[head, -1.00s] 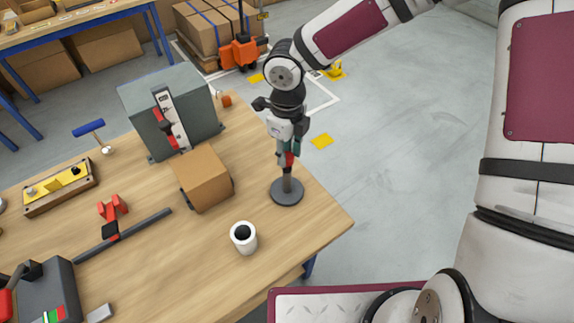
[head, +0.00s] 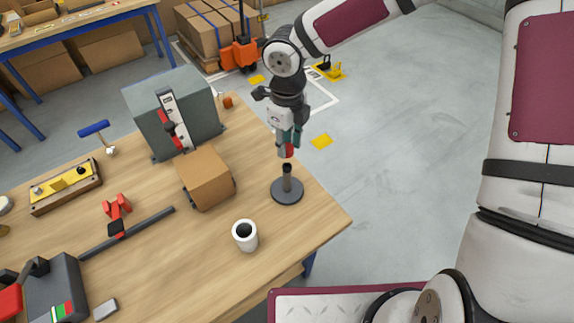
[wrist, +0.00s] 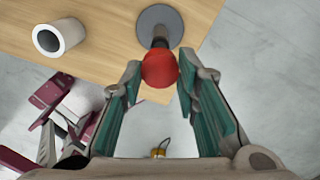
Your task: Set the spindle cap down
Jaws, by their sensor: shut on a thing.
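The spindle cap (head: 289,151) is red and round. It also shows in the wrist view (wrist: 160,70), between the teal-lined fingers of my gripper (wrist: 158,80). My gripper (head: 287,140) is shut on the cap and holds it just above a dark upright spindle (head: 287,178) with a round grey base (head: 287,193). In the head view a small gap shows between the cap and the spindle's dark tip. In the wrist view the cap hides part of the spindle post.
A white cup (head: 245,236) stands near the front edge of the wooden table (head: 190,266). A cardboard box (head: 206,178) sits left of the spindle, with a grey metal cabinet (head: 195,108) behind it. A red-clamped bar (head: 150,224) lies further left.

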